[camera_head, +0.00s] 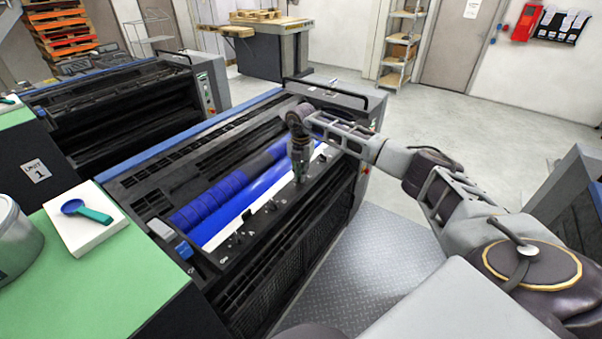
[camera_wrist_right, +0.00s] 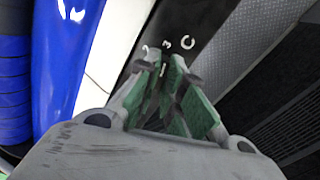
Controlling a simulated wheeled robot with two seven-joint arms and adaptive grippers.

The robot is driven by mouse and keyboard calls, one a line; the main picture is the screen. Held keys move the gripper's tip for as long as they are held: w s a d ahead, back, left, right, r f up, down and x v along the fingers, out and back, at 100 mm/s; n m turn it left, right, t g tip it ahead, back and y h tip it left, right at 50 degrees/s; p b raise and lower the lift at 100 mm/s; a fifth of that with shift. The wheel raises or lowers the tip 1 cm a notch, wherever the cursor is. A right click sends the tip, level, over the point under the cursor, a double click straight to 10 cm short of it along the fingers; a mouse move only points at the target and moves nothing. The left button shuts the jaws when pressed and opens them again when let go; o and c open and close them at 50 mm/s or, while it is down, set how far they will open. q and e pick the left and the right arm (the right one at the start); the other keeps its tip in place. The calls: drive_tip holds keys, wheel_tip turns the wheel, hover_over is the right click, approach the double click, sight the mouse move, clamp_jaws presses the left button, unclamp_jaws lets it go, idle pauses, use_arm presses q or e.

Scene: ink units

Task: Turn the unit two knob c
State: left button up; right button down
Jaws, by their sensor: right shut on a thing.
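My right gripper (camera_head: 299,180) reaches down to the front strip of the ink unit (camera_head: 270,225), at its right part. In the right wrist view its green fingers (camera_wrist_right: 174,80) are closed together on a small dark knob (camera_wrist_right: 192,77), which is mostly hidden between and behind them. White marks, a C with a 2, 3 and 1, surround the fingertips, so this is knob c. I cannot read where its pointer stands. My left gripper is not in view.
More small dark knobs (camera_head: 247,215) sit along the same strip. A blue ink roller (camera_head: 225,198) lies behind it. Unit 1 (camera_head: 130,100) stands behind.

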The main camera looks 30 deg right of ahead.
drive_tip(key=shift+w+r, duration=0.1)
drive_tip(key=shift+r, duration=0.05)
drive_tip(key=c, duration=1.5)
unclamp_jaws()
drive_tip(key=shift+c, duration=0.2)
wheel_tip(320, 180, up, 12)
